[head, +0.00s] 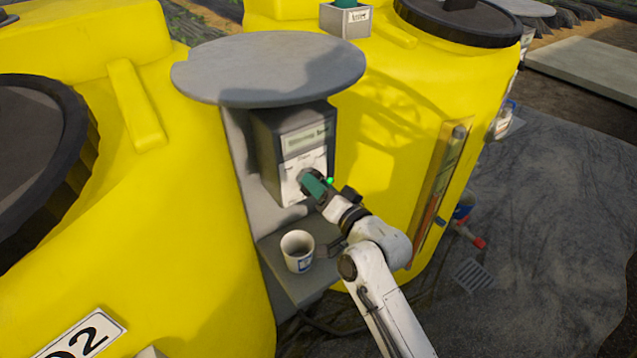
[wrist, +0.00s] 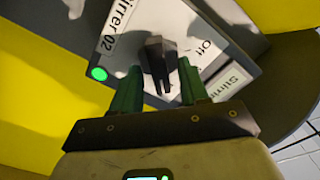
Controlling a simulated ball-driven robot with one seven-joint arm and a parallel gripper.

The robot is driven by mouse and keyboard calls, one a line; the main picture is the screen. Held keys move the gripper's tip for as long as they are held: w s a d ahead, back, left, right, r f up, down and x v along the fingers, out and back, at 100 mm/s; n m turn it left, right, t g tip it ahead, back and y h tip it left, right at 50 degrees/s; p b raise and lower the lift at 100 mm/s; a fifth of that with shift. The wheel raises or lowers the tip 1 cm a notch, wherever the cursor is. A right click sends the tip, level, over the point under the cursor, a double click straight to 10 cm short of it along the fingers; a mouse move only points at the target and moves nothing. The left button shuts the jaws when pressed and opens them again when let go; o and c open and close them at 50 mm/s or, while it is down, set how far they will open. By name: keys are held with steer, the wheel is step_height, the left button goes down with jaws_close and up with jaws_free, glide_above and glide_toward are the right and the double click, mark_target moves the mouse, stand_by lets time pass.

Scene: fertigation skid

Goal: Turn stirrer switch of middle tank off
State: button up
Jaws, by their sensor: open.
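The stirrer switch box (head: 291,130) is a grey housing with a white face, fixed under a round grey cover. In the wrist view its face (wrist: 212,24) carries the labels "Stirrer 02" and "Off". A black rotary knob (wrist: 157,60) sits mid-face, and a green lamp (wrist: 98,73) glows at the panel's edge. The "Off" label is right of the knob; I cannot tell which mark the knob points to. My gripper (wrist: 159,75) is open, with one green finger on each side of the knob. In the head view my gripper (head: 313,184) hides the knob; contact is unclear.
A white mug (head: 298,251) stands on the small grey shelf (head: 305,287) below the box. Yellow tanks (head: 190,220) flank it, the left one with an "02" plate (head: 84,337). A sight gauge (head: 440,185) and red-handled valve (head: 470,238) are at right.

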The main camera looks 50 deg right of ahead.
steer(key=shift+w, duration=0.15)
jaws_close()
stand_by(0.4)
